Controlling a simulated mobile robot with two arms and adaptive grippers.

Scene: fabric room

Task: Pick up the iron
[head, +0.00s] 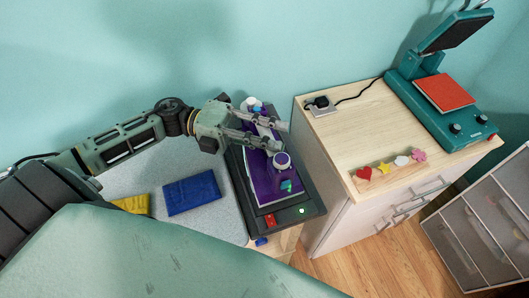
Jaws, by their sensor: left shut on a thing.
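The iron (283,160) appears as a purple and white body with a round knob-like end. It is on or just above a black tray-like stand (311,205) with a purple surface, a red switch and a green light. My left gripper (277,137) reaches in from the left over the stand and is shut on the iron. The fingers cover part of the iron, so its handle is partly hidden. I cannot tell whether the iron touches the stand. My right gripper is not in view.
A grey padded board (152,178) left of the stand holds a blue folded cloth (192,193) and a yellow cloth (132,204). Right, a wooden cabinet (345,135) carries a teal heat press (440,115), a plug (320,103) and small coloured shapes. A drawer unit (485,225) stands right.

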